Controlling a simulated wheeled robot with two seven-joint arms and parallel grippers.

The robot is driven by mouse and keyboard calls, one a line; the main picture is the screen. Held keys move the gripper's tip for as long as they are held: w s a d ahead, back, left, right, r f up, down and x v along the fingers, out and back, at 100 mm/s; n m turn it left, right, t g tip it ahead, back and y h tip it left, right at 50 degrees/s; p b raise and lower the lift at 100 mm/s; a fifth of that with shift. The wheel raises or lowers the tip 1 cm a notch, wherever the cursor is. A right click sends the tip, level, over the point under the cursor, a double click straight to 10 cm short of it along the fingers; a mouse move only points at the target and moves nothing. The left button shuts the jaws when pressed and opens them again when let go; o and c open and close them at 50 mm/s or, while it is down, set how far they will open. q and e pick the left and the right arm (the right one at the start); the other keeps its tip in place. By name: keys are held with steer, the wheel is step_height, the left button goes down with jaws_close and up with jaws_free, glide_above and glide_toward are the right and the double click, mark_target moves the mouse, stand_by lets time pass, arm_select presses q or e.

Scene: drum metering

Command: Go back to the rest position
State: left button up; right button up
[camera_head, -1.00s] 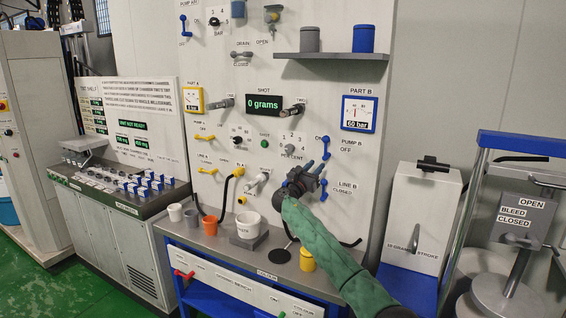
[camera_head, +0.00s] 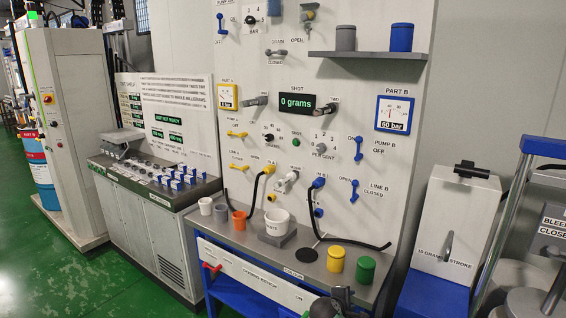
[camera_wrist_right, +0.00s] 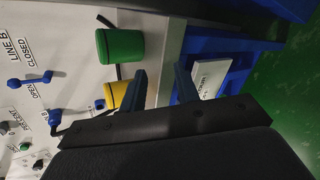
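My right gripper (camera_head: 342,296) is low at the bottom edge of the head view, in front of the bench and away from the panel. In the right wrist view its two dark fingers (camera_wrist_right: 160,72) stand apart with nothing between them. My left gripper is not in view. The metering panel (camera_head: 240,60) carries the shot display (camera_head: 297,103), which reads 0 grams. The blue PUMP B handle (camera_head: 359,148) and the blue LINE B handle (camera_head: 354,191) are uncovered, and nothing touches them.
The bench (camera_head: 325,279) in front of the panel holds a white pot (camera_head: 277,223), an orange cup (camera_head: 239,221), a yellow canister (camera_head: 336,259) and a green canister (camera_head: 365,270). A grey and white stroke box (camera_head: 452,225) stands at right. Green floor (camera_head: 110,285) is open at left.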

steer(key=s+f+m+g+y, duration=0.2)
steer(key=s+f+m, duration=0.1)
steer(key=s, duration=0.8)
steer(key=s+f+m+g+y, duration=0.1)
steer(key=s+f+m+y, duration=0.15)
steer(key=s, duration=0.85)
steer(key=s+f+m+g+y, duration=0.1)
steer(key=s+f+m+g, duration=0.2)
steer(key=s, duration=0.9)
steer(key=s+r+m+y, duration=0.2)
steer(key=s+r+m, duration=0.2)
steer(key=s, duration=0.9)
steer(key=s+a+f+g, duration=0.1)
steer(key=s+a+f, duration=0.1)
steer(key=f, duration=1.7)
steer(key=s+a+f+g, duration=0.1)
steer(key=s+a+f, duration=0.1)
steer(key=f, duration=1.8)
steer(key=shift+y, duration=0.35)
steer(key=shift+s, duration=0.1)
